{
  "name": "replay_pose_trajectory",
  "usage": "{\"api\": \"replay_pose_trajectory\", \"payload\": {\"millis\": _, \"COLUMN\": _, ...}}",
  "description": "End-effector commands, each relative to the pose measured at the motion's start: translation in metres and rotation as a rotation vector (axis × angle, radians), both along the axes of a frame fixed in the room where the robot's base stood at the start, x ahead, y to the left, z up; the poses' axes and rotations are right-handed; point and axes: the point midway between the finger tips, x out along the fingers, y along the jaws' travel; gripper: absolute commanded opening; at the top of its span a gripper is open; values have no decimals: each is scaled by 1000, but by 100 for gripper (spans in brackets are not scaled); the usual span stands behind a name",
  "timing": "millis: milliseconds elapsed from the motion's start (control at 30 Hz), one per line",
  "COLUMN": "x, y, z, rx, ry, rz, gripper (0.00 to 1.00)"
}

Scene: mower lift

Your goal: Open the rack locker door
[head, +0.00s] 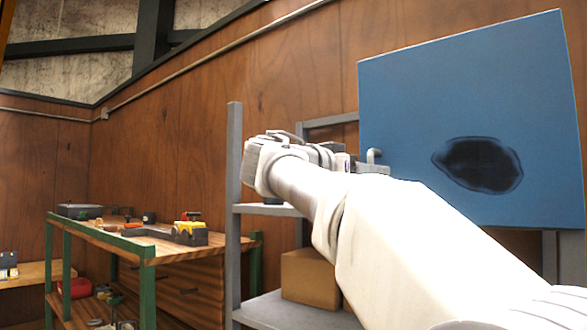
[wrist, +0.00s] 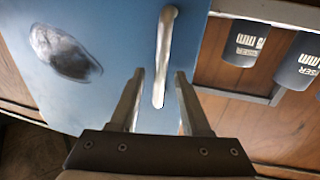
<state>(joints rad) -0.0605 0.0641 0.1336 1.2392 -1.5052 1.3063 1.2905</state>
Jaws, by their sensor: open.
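The rack locker door (head: 470,95) is a flat blue panel with a dark oval mark, at the upper right of the head view. It fills the left of the wrist view (wrist: 90,25). Its handle (head: 374,155) is a small grey bar by the door's left edge. In the wrist view the handle (wrist: 166,45) runs lengthwise, its lower end lying between my two fingers in the picture. My gripper (wrist: 160,73) is open, one finger on each side of the handle. I cannot tell whether either finger touches it. The gripper (head: 373,168) also shows beside the handle in the head view.
A grey metal rack (head: 234,190) stands behind my arm, with a cardboard box (head: 310,278) on a lower shelf. Dark canisters (wrist: 246,45) show right of the door. A green-framed workbench (head: 150,250) with tools stands at left. The wooden wall is behind.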

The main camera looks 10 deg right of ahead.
Motion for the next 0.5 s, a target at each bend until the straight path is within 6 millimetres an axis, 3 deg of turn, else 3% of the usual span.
{"api": "replay_pose_trajectory", "payload": {"millis": 400, "x": 4, "y": -9, "z": 0, "rx": 1, "ry": 0, "rz": 1, "gripper": 47}}
{"api": "replay_pose_trajectory", "payload": {"millis": 500, "x": 4, "y": -9, "z": 0, "rx": 1, "ry": 0, "rz": 1, "gripper": 31}}
